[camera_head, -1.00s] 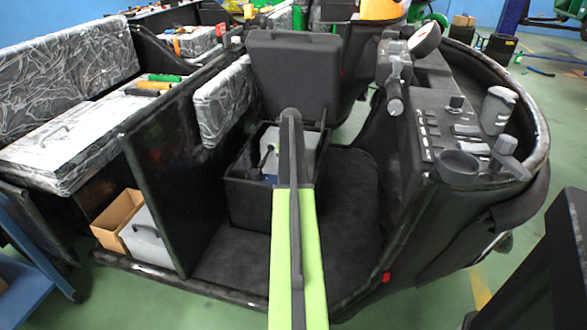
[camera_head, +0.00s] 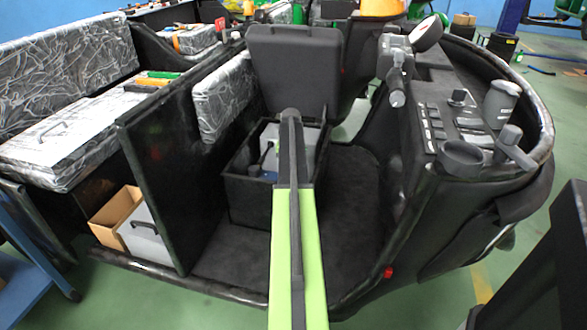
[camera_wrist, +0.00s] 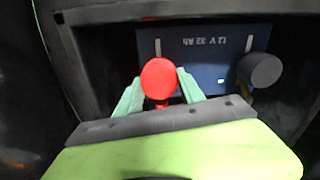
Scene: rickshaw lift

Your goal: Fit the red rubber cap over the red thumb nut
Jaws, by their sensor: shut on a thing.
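In the wrist view, a round red cap (camera_wrist: 158,76) sits between the two pale green fingers of my gripper (camera_wrist: 160,84), which is shut on it. A small red piece (camera_wrist: 163,101) shows just below the cap; I cannot tell whether it is the thumb nut or part of the cap. A dark blue battery (camera_wrist: 205,58) marked 12 V 32 Ah is behind the cap. In the head view, my arm reaches over the open black battery box (camera_head: 248,200) and hides my gripper. The red thumb nut cannot be made out clearly.
A black round cap (camera_wrist: 260,70) sits at the battery's right side. The raised black seat (camera_head: 293,70) stands behind the box. A black partition (camera_head: 180,175) is on the left and the control console (camera_head: 470,130) on the right. The black floor (camera_head: 345,200) beside the box is clear.

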